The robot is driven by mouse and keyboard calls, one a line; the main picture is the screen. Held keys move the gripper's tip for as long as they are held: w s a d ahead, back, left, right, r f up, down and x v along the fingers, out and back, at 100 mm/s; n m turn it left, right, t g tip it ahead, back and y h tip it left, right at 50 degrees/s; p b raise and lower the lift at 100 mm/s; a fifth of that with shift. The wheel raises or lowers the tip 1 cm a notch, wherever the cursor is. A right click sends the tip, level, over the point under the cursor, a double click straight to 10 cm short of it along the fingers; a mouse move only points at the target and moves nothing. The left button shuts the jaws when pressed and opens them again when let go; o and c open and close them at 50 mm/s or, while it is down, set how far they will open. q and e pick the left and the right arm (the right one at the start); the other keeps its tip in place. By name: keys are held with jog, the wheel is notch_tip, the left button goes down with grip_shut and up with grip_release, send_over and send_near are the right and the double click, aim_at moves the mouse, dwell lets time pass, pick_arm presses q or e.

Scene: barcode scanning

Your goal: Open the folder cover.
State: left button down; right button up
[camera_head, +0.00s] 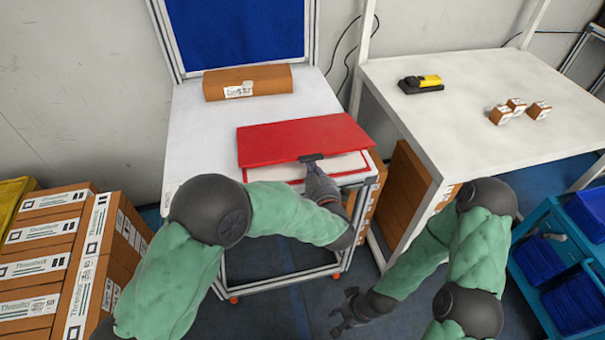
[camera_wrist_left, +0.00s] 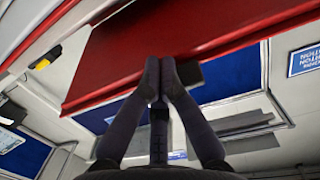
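The red folder (camera_head: 300,138) lies on the white table, its cover tilted up a little along the front edge. White pages (camera_head: 345,164) show in the gap beneath, with a red rim around them. A dark tab (camera_head: 311,157) sits at the middle of the cover's front edge. My left gripper (camera_head: 313,166) is at this tab. In the left wrist view its fingertips (camera_wrist_left: 160,66) are together against the red cover (camera_wrist_left: 200,40), seemingly from below, with the dark tab (camera_wrist_left: 188,74) beside them. My right gripper (camera_head: 346,312) hangs low, away from the folder, with fingers apart and empty.
A brown box (camera_head: 248,84) lies behind the folder, before a blue panel (camera_head: 237,28). The right table (camera_head: 475,120) holds a black and yellow device (camera_head: 421,84) and several small boxes (camera_head: 517,107). Labelled cartons (camera_head: 100,262) are stacked at left; blue bins (camera_head: 572,295) stand at right.

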pick_arm(q)
jog(key=shift+w+a+r+p, duration=0.1)
jog(key=shift+w+r+p, duration=0.2)
jog(key=shift+r+p, duration=0.6)
jog(key=shift+w+a+r+p, duration=0.1)
jog(key=shift+w+r+p, duration=0.2)
jog(key=shift+r+p, duration=0.6)
jog(key=shift+w+a+r+p, duration=0.1)
jog(key=shift+w+r+p, duration=0.35)
jog(key=shift+r, duration=0.95)
jog(key=shift+w+a+r+p, duration=0.15)
jog(key=shift+w+r+p, duration=0.25)
jog(key=shift+r+p, duration=0.45)
jog(key=r+p, duration=0.1)
jog(key=w+r+p, duration=0.1)
jog(key=w+r, duration=0.1)
jog(key=r, duration=0.1)
jog(key=shift+w+a+p, duration=0.25)
jog(key=shift+a+p, duration=0.1)
jog(key=shift+p, duration=0.05)
